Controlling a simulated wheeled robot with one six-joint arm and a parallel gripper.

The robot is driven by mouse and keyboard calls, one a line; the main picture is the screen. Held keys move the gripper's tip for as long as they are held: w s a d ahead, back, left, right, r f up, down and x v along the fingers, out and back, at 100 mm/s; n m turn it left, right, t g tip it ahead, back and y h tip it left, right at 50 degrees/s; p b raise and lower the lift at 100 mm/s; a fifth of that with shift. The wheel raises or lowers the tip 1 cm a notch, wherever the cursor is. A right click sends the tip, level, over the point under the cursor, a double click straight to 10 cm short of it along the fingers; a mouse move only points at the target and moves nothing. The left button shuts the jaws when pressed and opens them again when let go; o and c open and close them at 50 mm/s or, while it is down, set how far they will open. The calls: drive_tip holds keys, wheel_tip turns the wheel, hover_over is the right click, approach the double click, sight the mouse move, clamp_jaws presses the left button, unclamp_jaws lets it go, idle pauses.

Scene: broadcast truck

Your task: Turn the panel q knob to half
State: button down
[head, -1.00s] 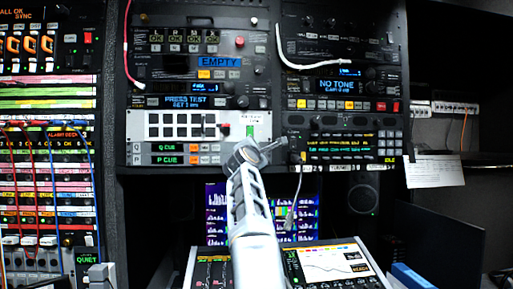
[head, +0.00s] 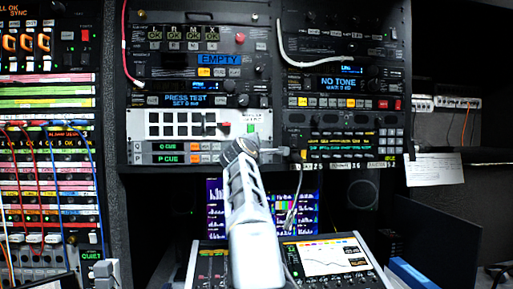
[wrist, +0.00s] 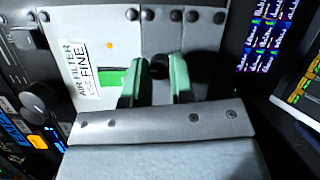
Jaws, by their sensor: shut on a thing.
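My gripper (wrist: 158,80) shows in the wrist view with two green-padded fingers. They are closed on a small black knob (wrist: 159,64), one finger on each side. The knob sits on the narrow grey strip beside the white filter plate, which fits the Q panel; its pointer is hidden, so I cannot tell its angle. In the head view the Q CUE panel (head: 168,147) lies above the P CUE panel (head: 168,158). My wrist covers the right end of both, hiding the knob there.
The white plate (head: 160,124) with dark square openings is just above the Q panel. Screens (head: 215,205) and a lit console (head: 325,260) stand below. A larger dark knob (wrist: 38,97) is at left in the wrist view. Cables hang near my arm.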

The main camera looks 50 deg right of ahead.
drive_tip(key=c, duration=1)
unclamp_jaws()
drive_tip(key=shift+a, duration=0.1)
drive_tip(key=b+v, duration=0.5)
drive_tip(key=v, duration=0.8)
drive_tip(key=shift+s+a+b, duration=0.25)
drive_tip(key=shift+b, duration=0.15)
